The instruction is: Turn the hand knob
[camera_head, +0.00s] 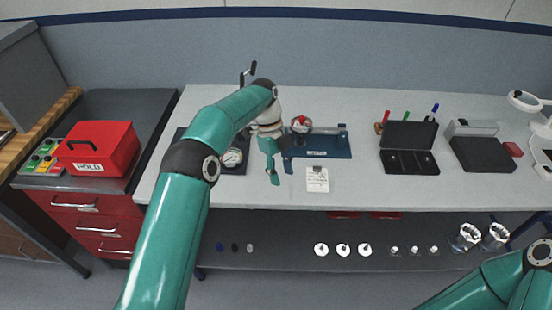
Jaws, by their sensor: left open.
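A blue fixture (325,150) lies on the bench, right of my left gripper. A round silver part with a red centre (301,123) sits at its back left, and a small blue upright part (342,128) stands at its right end. I cannot tell for sure which of these is the hand knob. My left gripper (279,172) is open, pointing down beside the left end of the fixture. No object shows between its fingers, and I cannot tell whether it touches the fixture. My left forearm hides part of the bench behind it. My right gripper is out of view.
A round dial gauge (231,158) stands just left of my left gripper. A paper note (317,179) lies in front of the fixture. An open black case (408,160) is to the right. A red box (98,148) stands at left. Bench space right of the note is clear.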

